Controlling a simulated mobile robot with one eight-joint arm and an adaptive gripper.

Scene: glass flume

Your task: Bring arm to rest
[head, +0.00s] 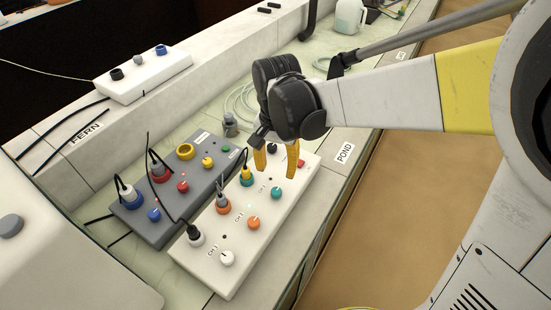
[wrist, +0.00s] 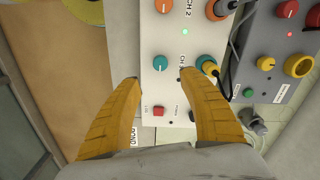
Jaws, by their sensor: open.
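My gripper (head: 276,160) has two yellow fingers and hangs over the far end of the white control box (head: 208,266). In the wrist view my gripper (wrist: 158,82) is open, with its fingers spread wide and nothing between them. The white box (wrist: 157,88) shows below and between the fingers, with a teal knob (wrist: 160,62) and a red button (wrist: 158,111). I cannot tell whether a fingertip touches the box. My arm reaches in from the right in the head view.
A grey control box (head: 150,225) with coloured knobs and plugged cables stands left of the white one. A smaller white box (head: 143,77) sits on the ledge behind. A jug (head: 350,16) stands far back. Open brown floor (head: 385,220) lies right of the bench.

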